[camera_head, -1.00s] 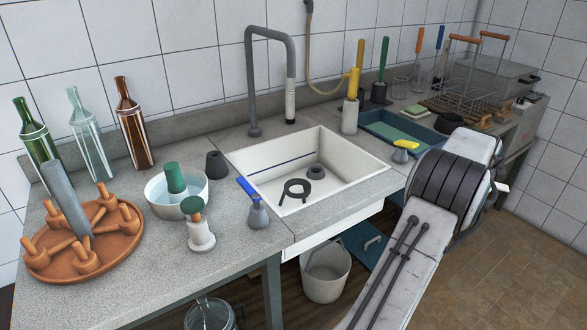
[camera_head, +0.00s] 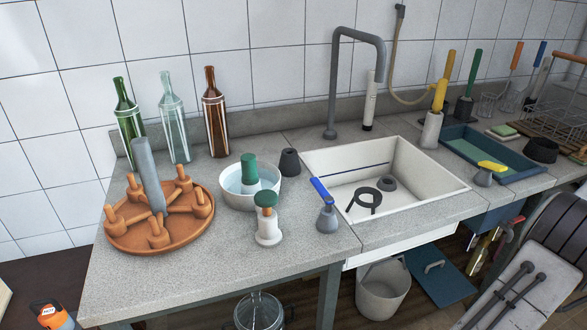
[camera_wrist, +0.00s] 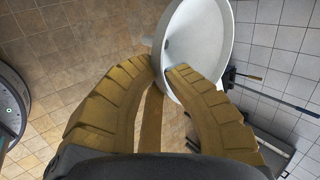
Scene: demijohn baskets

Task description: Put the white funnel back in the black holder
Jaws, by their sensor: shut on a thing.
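My gripper (camera_wrist: 162,80) shows in the wrist view with two ribbed yellow-brown fingers. It is shut on the white funnel (camera_wrist: 198,40), which is held up above the tiled floor. The funnel's wide round mouth faces the camera and its lower part is hidden by a finger. The head view shows neither the gripper nor the funnel. Several dark pieces could be the black holder: a black ring (camera_head: 361,207) and a small dark cup (camera_head: 388,183) in the sink, a dark cup (camera_head: 289,162) left of it, and a black round piece (camera_head: 541,151) at the right. I cannot tell which.
A white sink (camera_head: 448,190) is set in the grey counter (camera_head: 180,283). Bottles, an orange pegged tray (camera_head: 180,238), a white bowl (camera_head: 273,200) and brushes crowd it. A tall tap (camera_head: 331,90) rises behind the sink. A blue tray (camera_head: 507,181) lies to its right.

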